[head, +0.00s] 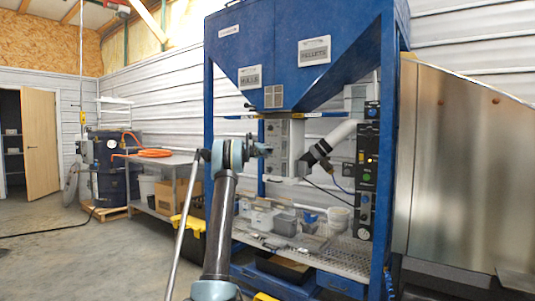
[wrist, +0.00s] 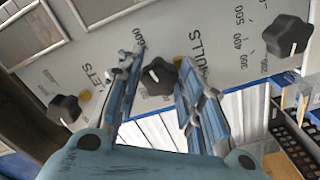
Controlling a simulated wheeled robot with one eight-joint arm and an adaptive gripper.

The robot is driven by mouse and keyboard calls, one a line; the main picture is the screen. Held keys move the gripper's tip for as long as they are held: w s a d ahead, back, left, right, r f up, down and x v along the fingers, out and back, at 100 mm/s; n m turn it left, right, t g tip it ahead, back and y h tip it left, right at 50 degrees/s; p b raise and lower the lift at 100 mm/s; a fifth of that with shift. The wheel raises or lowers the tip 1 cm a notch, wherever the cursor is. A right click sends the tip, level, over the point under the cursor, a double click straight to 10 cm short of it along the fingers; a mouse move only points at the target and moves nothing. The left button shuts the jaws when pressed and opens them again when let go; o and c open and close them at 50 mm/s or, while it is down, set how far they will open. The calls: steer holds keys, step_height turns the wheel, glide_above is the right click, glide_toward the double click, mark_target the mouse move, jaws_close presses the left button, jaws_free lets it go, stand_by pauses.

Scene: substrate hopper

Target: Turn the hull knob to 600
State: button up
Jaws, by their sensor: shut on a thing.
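In the wrist view, the black lobed hull knob (wrist: 160,82) sits on a pale grey panel (wrist: 215,28), beside the word HULLS. My gripper (wrist: 158,76) has one finger on each side of this knob and is shut on it. A short white mark shows on the knob's face. The number 600 is printed close to the left finger. Much of the scale around the knob is hidden by the fingers, so I cannot tell its exact reading. In the head view my gripper (head: 264,149) reaches the grey control box (head: 279,133) under the blue hopper (head: 285,42).
Another black knob (wrist: 288,36), with numbers 200 to 500 near it, is at the right. A third knob (wrist: 64,109) is at the left, near a partly covered PELLETS label. A white pipe (head: 338,134) stands right of the box. Containers (head: 285,224) sit on the shelf below.

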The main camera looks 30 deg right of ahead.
steer(key=shift+f+m, duration=0.1)
steer(key=shift+m, duration=0.2)
steer(key=o, duration=1.1)
steer(key=shift+w, duration=0.15)
steer(key=shift+c, duration=0.2)
steer(key=shift+a, duration=0.1)
steer(key=v, duration=1.1)
steer(key=shift+s+a, duration=0.2)
steer(key=shift+a, duration=0.1)
steer(key=shift+f, duration=0.1)
